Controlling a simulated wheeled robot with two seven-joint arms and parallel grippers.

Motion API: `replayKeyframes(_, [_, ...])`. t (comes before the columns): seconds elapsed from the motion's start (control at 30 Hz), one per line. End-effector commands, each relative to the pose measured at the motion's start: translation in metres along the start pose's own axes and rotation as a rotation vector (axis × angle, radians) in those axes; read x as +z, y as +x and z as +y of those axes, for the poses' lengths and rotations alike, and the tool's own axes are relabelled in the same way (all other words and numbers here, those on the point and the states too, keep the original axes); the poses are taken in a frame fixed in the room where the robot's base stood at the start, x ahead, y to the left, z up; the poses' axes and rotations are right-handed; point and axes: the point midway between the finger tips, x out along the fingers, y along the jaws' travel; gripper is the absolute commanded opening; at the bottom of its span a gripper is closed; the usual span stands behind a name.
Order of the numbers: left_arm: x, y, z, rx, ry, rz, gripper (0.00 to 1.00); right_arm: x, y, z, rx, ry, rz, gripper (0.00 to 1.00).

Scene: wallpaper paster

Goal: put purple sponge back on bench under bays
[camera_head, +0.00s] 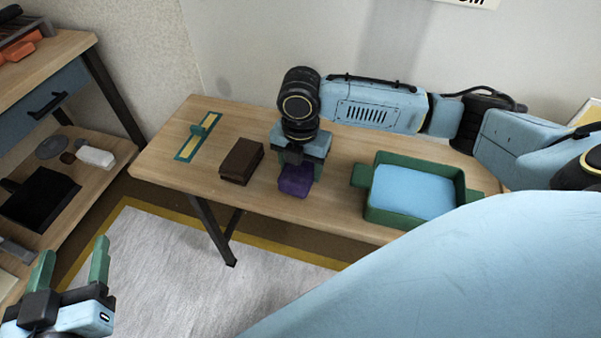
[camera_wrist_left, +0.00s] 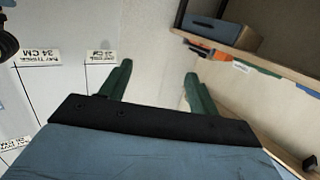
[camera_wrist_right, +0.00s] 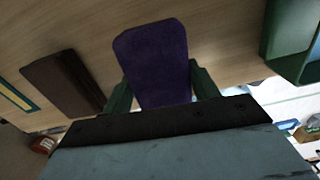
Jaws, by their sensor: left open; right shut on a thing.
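The purple sponge (camera_head: 295,181) is at the middle of the wooden bench (camera_head: 335,172), near its front edge. My right gripper (camera_head: 302,170) is shut on it from above. In the right wrist view the sponge (camera_wrist_right: 155,60) stands out between the two green fingers, over the bench top. I cannot tell whether its underside touches the bench. My left gripper (camera_head: 72,262) is open and empty at the lower left, over the floor and away from the bench. Its spread fingers also show in the left wrist view (camera_wrist_left: 158,88).
A dark brown block (camera_head: 241,161) lies just left of the sponge. A green and yellow flat tool (camera_head: 198,137) lies further left. A green tray with blue liquid (camera_head: 372,205) stands to the right. A shelf unit (camera_head: 50,55) is at the far left.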

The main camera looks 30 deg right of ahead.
Motion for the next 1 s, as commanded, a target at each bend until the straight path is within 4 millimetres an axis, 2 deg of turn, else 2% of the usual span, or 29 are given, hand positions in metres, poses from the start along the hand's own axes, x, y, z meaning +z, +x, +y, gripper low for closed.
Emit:
replayKeyframes(0.2, [-0.031, 0.0, 0.007, 0.017, -0.006, 0.2, 0.62, -0.001, 0.017, 0.0, 0.001, 0.0, 0.001, 0.36])
replayKeyframes(0.53, [0.013, -0.003, -0.003, -0.007, 0.001, -0.088, 0.62, -0.001, 0.019, 0.0, 0.001, -0.001, 0.001, 0.36])
replayKeyframes(0.83, [0.019, -0.003, -0.004, -0.009, 0.002, -0.112, 0.62, 0.0, 0.021, 0.0, 0.001, -0.001, 0.001, 0.36])
replayKeyframes(0.87, [0.019, -0.003, -0.004, -0.009, 0.002, -0.114, 0.62, 0.0, 0.021, 0.0, 0.001, -0.001, 0.001, 0.61])
replayKeyframes(1.0, [0.019, -0.003, -0.004, -0.009, 0.002, -0.113, 0.62, 0.0, 0.021, 0.0, 0.001, -0.001, 0.001, 0.79])
